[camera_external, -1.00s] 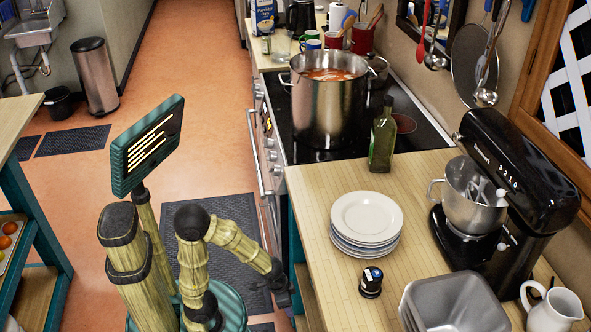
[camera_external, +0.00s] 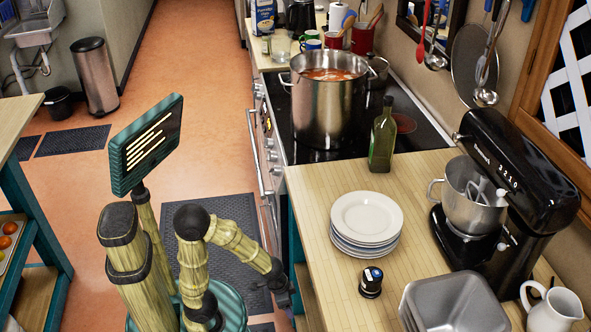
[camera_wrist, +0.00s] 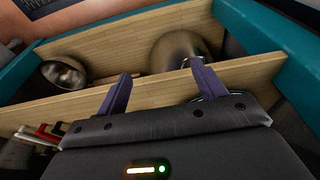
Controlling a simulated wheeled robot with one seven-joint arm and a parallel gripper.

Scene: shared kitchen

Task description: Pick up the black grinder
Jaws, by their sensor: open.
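The black grinder (camera_external: 370,282) is a small, short, dark cylinder with a blue-and-silver top. It stands upright on the wooden counter (camera_external: 320,222), in front of a stack of white plates. My gripper (camera_external: 284,299) is left of the counter's edge in the external view, apart from the grinder. In the wrist view, the fingers of my gripper (camera_wrist: 160,90) are spread apart with nothing between them. The grinder does not show in the wrist view.
The plate stack (camera_external: 366,222) is just behind the grinder, and a grey metal container (camera_external: 455,303) is to its right. A black stand mixer (camera_external: 515,180) and an oil bottle (camera_external: 383,140) stand farther off. Wooden shelves (camera_wrist: 160,95) with metal bowls face the wrist camera.

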